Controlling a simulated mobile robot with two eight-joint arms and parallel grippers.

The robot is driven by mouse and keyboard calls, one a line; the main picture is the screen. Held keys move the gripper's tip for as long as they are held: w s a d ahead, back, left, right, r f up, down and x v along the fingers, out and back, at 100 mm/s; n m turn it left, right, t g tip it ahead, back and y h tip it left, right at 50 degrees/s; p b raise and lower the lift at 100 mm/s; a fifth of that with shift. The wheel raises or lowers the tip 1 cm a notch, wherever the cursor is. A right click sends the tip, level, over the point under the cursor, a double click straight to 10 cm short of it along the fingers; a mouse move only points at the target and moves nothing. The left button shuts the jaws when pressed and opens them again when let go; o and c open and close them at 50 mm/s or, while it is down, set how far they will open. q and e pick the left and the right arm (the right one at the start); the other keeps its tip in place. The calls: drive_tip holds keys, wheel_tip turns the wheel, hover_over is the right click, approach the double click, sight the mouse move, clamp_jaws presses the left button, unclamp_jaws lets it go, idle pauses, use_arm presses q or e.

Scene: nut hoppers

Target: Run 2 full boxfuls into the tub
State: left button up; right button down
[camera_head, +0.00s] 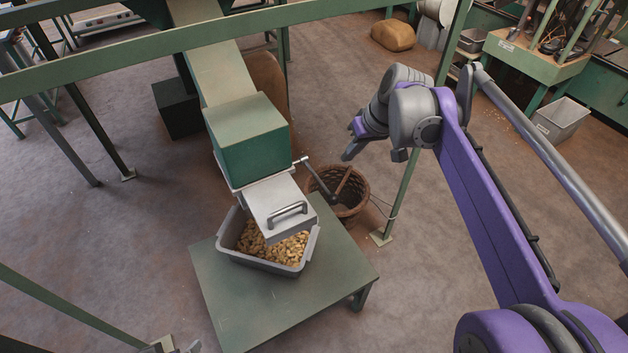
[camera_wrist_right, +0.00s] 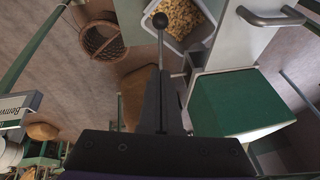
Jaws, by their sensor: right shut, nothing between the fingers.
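The grey tub (camera_head: 305,262) stands on a low green table under the hopper, with many light-brown nuts (camera_head: 283,248) in it. The hopper has a green housing (camera_head: 248,140) and, below it, a pale metal box (camera_head: 281,207) with a bar handle. A crank-like lever (camera_head: 318,182) sticks out from its right side. My right gripper (camera_head: 350,151) is shut and empty, up and right of the lever and apart from it in the head view. In the right wrist view, a knobbed rod (camera_wrist_right: 160,40) shows beyond the shut fingers (camera_wrist_right: 160,85). The left gripper is not visible.
A wicker basket (camera_head: 346,190) stands on the floor right of the table. A green post (camera_head: 403,185) rises beside it, and a green beam (camera_head: 330,16) crosses overhead. The green table (camera_head: 235,300) is bare in front of the tub. A grey bin (camera_head: 560,120) stands far right.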

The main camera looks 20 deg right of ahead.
drive_tip(key=b, duration=0.1)
hover_over(337, 196)
drive_tip(key=w, duration=0.3)
wheel_tip(337, 196, down, 9)
drive_tip(key=shift+s+d+f+b, duration=0.15)
drive_tip(key=shift+s+f+b, duration=0.15)
drive_tip(key=shift+s+f, duration=0.9)
drive_tip(key=shift+f, duration=0.25)
drive_tip(key=shift+f, duration=0.1)
drive_tip(key=shift+s+f+t+b, duration=0.25)
drive_tip(key=shift+f+t+b, duration=0.2)
drive_tip(key=shift+f, duration=0.35)
drive_tip(key=shift+r, duration=0.1)
